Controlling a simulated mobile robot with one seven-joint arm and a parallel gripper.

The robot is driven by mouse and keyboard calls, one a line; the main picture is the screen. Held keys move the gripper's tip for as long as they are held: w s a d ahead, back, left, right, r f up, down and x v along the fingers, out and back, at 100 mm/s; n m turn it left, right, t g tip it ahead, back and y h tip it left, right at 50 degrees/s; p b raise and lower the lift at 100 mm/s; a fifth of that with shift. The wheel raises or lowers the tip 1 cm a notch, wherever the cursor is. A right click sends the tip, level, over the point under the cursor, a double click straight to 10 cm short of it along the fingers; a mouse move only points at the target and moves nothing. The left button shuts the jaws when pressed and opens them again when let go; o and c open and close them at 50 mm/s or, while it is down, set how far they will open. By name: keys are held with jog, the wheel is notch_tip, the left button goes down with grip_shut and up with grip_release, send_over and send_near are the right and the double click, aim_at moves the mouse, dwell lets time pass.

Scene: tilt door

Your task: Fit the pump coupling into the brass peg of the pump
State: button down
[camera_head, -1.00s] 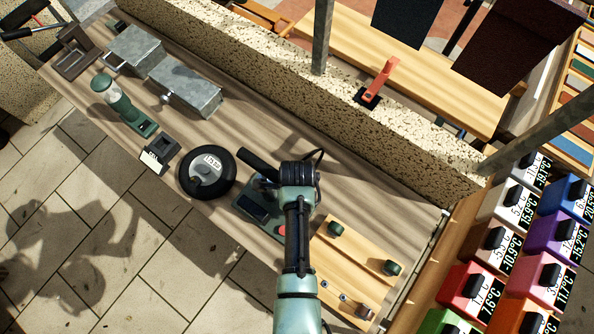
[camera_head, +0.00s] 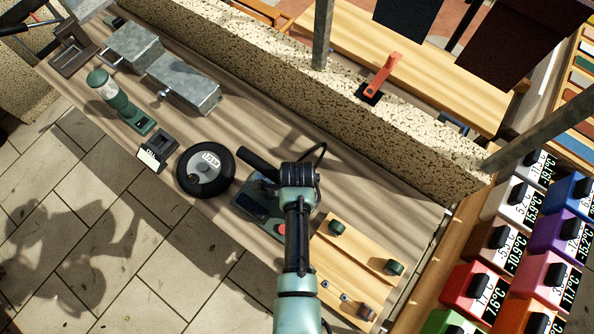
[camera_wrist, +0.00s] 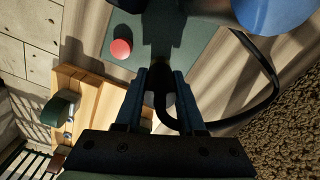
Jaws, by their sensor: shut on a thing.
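My gripper (camera_wrist: 160,92) is shut on a dark piece with a black hose (camera_wrist: 270,75) looping off to the right; this looks like the pump coupling, mostly hidden between the fingers. In the head view the arm covers the fingertips. The hose (camera_head: 320,155) shows there as a loop beside the wrist. Below the gripper is a green flat unit (camera_head: 252,204) with a dark panel and a red button (camera_wrist: 121,49), possibly the pump. A black cylinder (camera_head: 258,160) lies at its upper side. I cannot make out a brass peg; my arm may hide it.
A wooden board (camera_head: 362,250) with green knobs lies to the right of my arm. A black round gauge (camera_head: 205,172), a green lamp-like tool (camera_head: 118,100) and grey metal boxes (camera_head: 185,83) stand to the left. A speckled stone wall (camera_head: 370,130) runs behind the bench.

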jog(key=shift+f+b, duration=0.3)
jog(key=shift+f, duration=0.25)
jog(key=shift+c, duration=2.2)
grip_release()
notch_tip(320, 180, up, 13)
jog(key=shift+r, duration=0.1)
